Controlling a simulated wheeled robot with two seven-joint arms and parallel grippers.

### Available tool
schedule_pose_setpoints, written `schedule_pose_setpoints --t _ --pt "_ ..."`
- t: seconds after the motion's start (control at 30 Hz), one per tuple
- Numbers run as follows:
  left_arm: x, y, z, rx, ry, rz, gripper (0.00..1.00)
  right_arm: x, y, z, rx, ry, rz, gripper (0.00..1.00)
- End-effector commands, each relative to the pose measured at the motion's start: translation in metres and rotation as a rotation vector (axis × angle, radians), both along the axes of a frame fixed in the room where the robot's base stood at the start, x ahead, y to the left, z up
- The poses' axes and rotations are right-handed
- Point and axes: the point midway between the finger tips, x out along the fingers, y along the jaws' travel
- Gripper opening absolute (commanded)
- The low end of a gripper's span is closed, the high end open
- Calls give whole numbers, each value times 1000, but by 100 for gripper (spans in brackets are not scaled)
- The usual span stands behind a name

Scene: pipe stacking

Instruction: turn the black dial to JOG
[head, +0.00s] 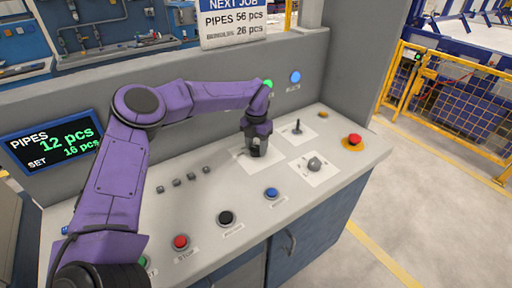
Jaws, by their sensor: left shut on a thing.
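My left gripper (257,148) points down at the console, over a white label plate (268,168). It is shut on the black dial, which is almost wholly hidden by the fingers. The dial's pointer and the JOG mark cannot be made out from here. My right gripper is not in view.
On the grey console (300,203), a grey knob (314,163) and a small lever (297,128) stand right of the gripper. A red mushroom button (354,140) sits at the far right. Blue (271,193), black (226,217) and red (181,241) buttons line the front. A screen (52,141) reads PIPES 12 pcs, SET 16 pcs.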

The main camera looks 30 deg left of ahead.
Motion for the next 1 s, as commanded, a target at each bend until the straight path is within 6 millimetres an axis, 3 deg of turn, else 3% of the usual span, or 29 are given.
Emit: schedule_pose_setpoints --t 0.33,0.37,0.43,0.77,0.87,1.0 --pt "0 0 -1 0 1 2 18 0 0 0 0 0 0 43" --pt "0 0 -1 0 1 1 52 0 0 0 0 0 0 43" --pt "0 0 -1 0 1 1 74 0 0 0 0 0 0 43" --pt "0 1 3 0 -1 4 74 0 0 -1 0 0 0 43" --pt "1 0 17 0 -3 2 74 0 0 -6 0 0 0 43" --pt "2 0 51 0 -4 3 74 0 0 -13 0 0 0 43"
